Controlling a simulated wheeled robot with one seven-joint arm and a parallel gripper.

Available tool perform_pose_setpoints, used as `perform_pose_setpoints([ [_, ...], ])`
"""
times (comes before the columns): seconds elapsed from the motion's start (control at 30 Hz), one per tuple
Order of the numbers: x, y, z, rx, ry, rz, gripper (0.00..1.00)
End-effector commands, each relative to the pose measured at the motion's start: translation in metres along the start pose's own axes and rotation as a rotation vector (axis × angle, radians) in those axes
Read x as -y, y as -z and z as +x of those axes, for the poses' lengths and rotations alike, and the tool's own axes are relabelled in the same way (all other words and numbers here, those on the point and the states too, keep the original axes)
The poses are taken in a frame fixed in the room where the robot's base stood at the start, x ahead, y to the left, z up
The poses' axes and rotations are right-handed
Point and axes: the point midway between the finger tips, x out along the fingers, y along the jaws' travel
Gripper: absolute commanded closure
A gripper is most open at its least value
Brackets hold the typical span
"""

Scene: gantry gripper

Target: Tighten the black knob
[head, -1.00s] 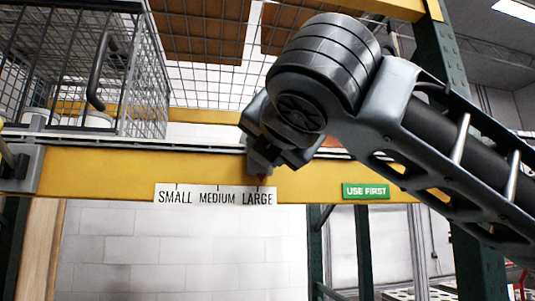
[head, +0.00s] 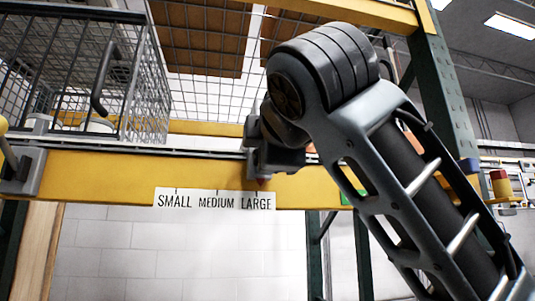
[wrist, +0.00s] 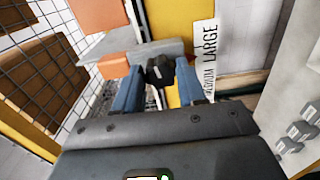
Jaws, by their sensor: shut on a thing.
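The black knob (wrist: 160,70) shows in the wrist view between the two blue fingers of my gripper (wrist: 158,75). The fingers are shut on it, one on each side. A grey block (wrist: 130,45) lies just beyond the knob. In the head view my wrist and gripper (head: 262,150) are at the yellow beam (head: 110,178), above the word LARGE on the white size label (head: 215,198). The knob is hidden there behind my arm. A small red pointer tip (head: 262,182) shows above LARGE.
A wire cage (head: 85,75) with a dark handle stands on the rail at left. A grey bracket (head: 22,172) sits at the beam's left end. A green post (head: 440,85) rises behind my arm. Brown panels (head: 197,35) hang on the mesh behind.

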Motion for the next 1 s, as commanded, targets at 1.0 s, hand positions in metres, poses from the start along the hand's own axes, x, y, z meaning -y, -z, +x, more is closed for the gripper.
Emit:
perform_pose_setpoints([
  [1.0,0.0045,0.0032,0.0000,-0.001,0.008,0.928,0.90],
])
